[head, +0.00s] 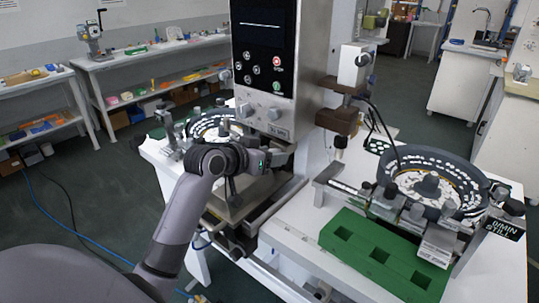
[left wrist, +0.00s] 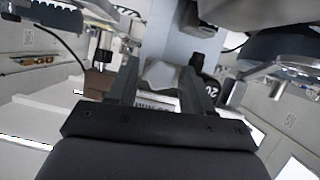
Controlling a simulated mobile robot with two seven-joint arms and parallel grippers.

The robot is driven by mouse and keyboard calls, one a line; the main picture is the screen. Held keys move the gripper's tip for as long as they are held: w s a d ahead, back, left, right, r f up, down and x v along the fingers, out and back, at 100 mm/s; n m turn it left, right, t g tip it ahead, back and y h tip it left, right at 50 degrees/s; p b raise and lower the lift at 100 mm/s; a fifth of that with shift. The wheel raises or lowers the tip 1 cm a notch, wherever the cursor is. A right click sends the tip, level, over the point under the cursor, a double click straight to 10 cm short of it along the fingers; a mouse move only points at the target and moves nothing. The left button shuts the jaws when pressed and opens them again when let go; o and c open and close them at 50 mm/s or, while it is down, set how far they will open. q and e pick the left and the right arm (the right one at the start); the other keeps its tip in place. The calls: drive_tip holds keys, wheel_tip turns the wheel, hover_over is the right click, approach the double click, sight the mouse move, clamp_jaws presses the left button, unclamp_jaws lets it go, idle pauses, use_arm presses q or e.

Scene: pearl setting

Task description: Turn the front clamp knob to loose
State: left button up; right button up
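My left arm comes in from the lower left in the head view. Its gripper (head: 283,156) is in front of the machine, just below the control box. In the left wrist view its two fingers (left wrist: 160,84) stand apart, with a pale grey block-like part between or beyond them. Contact with that part cannot be made out. A dark knob-like part with white digits (left wrist: 209,88) is just right of the right finger. I cannot tell for sure which part is the front clamp knob; the gripper and wrist hide part of this area. My right gripper is not in view.
The control box (head: 264,50) rises close above the left gripper. A bowl feeder (head: 434,185) and green block (head: 380,255) stand on the white table to the right. Another round feeder (head: 212,124) is behind the wrist. Blue cable (head: 75,230) lies on the floor.

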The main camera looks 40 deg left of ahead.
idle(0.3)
use_arm(q)
drive_tip(key=v, duration=0.7)
drive_tip(key=shift+b, duration=0.3)
drive_tip(key=shift+s, duration=0.1)
